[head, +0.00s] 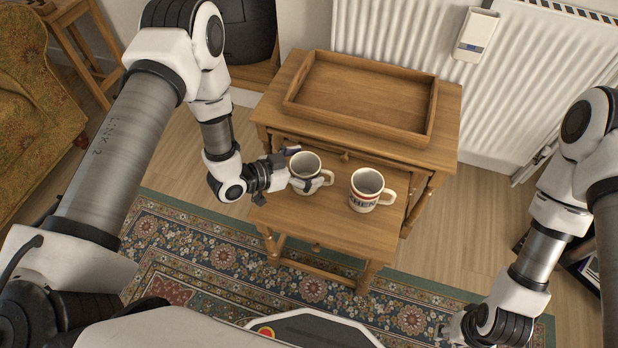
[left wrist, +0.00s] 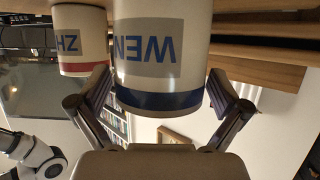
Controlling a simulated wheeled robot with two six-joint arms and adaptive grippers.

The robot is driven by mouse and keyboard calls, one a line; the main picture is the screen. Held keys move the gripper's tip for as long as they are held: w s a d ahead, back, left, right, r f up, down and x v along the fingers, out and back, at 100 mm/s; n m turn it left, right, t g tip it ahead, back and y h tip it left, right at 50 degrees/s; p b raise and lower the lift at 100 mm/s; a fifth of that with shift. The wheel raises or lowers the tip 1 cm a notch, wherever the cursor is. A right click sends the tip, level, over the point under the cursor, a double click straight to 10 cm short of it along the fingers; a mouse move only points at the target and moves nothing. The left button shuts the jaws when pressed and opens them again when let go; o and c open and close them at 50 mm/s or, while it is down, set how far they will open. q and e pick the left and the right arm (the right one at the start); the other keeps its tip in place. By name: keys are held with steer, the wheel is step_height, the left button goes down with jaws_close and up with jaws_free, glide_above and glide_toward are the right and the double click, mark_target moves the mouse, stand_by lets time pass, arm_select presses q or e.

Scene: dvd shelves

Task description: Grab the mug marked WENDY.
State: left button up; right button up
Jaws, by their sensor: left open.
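The mug marked WENDY (head: 307,165) stands upright on the lower shelf of a small wooden table; in the left wrist view it appears upside down, with the letters WEN and a dark blue band (left wrist: 163,98). My left gripper (head: 303,172) is open around this mug, with one finger on each side in the left wrist view (left wrist: 160,82). I cannot tell whether the fingers touch it. A second white mug (head: 367,189) stands to its right; its letters ZH and red band show in the left wrist view (left wrist: 80,42). My right gripper (head: 452,328) is at the lower right, away from the mugs.
An empty wooden tray (head: 432,110) sits on the table's upper top, behind the mugs. A white radiator (head: 400,35) stands behind the table. A patterned rug (head: 205,255) lies in front. The shelf's front part (head: 335,232) is clear.

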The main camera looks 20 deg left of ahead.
arm_select(q)
steer(key=c, duration=1.4)
steer(key=shift+o, duration=0.2)
steer(key=shift+r, duration=0.1)
